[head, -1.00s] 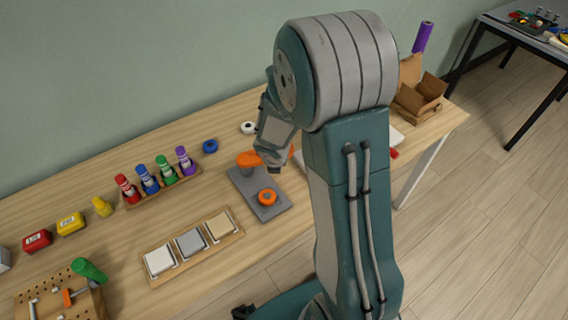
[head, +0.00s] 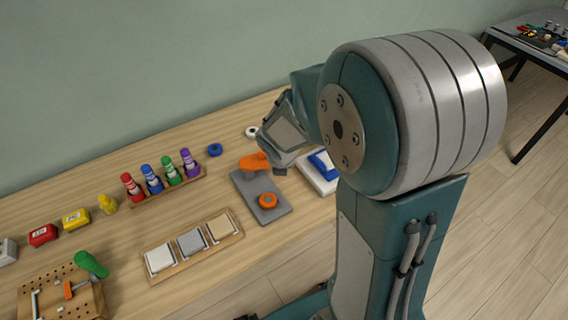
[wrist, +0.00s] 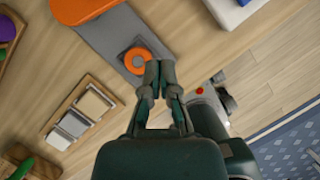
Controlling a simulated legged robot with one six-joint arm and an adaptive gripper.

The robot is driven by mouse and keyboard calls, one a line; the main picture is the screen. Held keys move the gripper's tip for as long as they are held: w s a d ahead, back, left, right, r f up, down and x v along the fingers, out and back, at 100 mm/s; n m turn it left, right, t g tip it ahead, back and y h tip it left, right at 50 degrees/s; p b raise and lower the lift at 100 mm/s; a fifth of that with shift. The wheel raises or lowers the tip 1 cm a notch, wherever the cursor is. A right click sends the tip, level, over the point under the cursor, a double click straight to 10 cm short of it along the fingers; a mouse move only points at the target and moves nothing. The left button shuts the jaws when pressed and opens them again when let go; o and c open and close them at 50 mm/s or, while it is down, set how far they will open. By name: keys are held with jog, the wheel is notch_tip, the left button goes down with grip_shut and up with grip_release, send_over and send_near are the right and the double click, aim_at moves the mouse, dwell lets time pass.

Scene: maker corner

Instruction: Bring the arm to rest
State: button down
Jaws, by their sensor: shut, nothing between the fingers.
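My gripper (wrist: 158,72) is shut and empty in the wrist view, its two fingertips together. In that view it overlaps the near edge of a grey plate (wrist: 100,38) with an orange ring (wrist: 137,61) on it; I cannot tell the height between them. In the head view my arm is bent, its elbow large at the right, and the wrist part hangs over the table near the grey plate (head: 243,186). The fingers are mostly hidden there.
An orange tool (head: 255,162) is by the plate. A marker rack (head: 190,187), a swatch tray (head: 193,246) and a pegboard block (head: 85,300) stand at left. A white tray with a blue thing (head: 322,165) is behind my arm. The table front edge is clear.

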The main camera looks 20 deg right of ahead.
jog(key=shift+v, duration=0.9)
jog(key=s+a+r+m+t+y, duration=0.1)
jog(key=s+a+r+m, duration=0.1)
jog(key=s+r+m, duration=0.6)
jog(key=s+a+r+m+y, duration=0.1)
jog(key=s+r+m, duration=0.7)
jog(key=m, duration=1.4)
jog(key=shift+s+a+t, duration=0.4)
jog(key=shift+s+a, duration=0.2)
jog(key=shift+s, duration=0.15)
jog(key=shift+a+r, duration=0.1)
